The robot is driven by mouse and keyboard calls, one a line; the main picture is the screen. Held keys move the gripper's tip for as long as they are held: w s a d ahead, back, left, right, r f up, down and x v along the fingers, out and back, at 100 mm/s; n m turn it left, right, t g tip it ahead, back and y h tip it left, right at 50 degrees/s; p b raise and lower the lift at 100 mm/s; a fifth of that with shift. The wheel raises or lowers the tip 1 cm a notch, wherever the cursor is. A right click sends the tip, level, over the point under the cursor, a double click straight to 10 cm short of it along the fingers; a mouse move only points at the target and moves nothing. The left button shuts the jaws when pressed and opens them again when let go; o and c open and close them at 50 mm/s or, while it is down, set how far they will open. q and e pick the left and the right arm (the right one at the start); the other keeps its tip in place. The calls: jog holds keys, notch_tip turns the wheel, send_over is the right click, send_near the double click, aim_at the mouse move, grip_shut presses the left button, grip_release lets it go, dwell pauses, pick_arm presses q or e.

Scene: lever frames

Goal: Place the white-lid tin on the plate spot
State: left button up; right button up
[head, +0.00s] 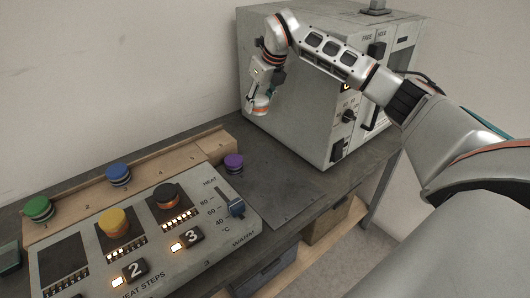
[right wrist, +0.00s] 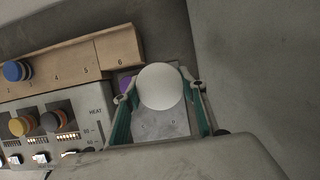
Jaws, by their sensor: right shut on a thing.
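The white-lid tin (right wrist: 161,87) shows in the right wrist view as a round white lid between the teal fingers of my right gripper (right wrist: 163,92), which is shut on it. In the head view, my right gripper (head: 261,100) hangs at the end of its arm in front of the grey cabinet, above the back of the bench. A flat grey metal plate (head: 287,192) lies on the bench right of the control panel; it shows below the lid in the wrist view (right wrist: 170,128). On the panel, the left dark square (head: 62,262) is bare. My left gripper is not in view.
A yellow-lid tin (head: 113,223) and a dark-lid tin (head: 165,194) stand on the panel (head: 205,262). The grey cabinet (head: 300,100) stands close to my right gripper.

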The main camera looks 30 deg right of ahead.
aim_at(257, 155)
notch_tip(257, 155, down, 19)
jog(key=shift+r+b, duration=0.1)
jog(key=shift+b, duration=0.2)
dwell(0.3)
jog(key=shift+f, duration=0.2)
jog(key=o, duration=1.2)
jog(key=shift+r, duration=0.3)
jog(key=v, duration=1.1)
jog(key=shift+s+r, duration=0.15)
jog(key=shift+r, duration=0.25)
jog(key=shift+a, duration=0.1)
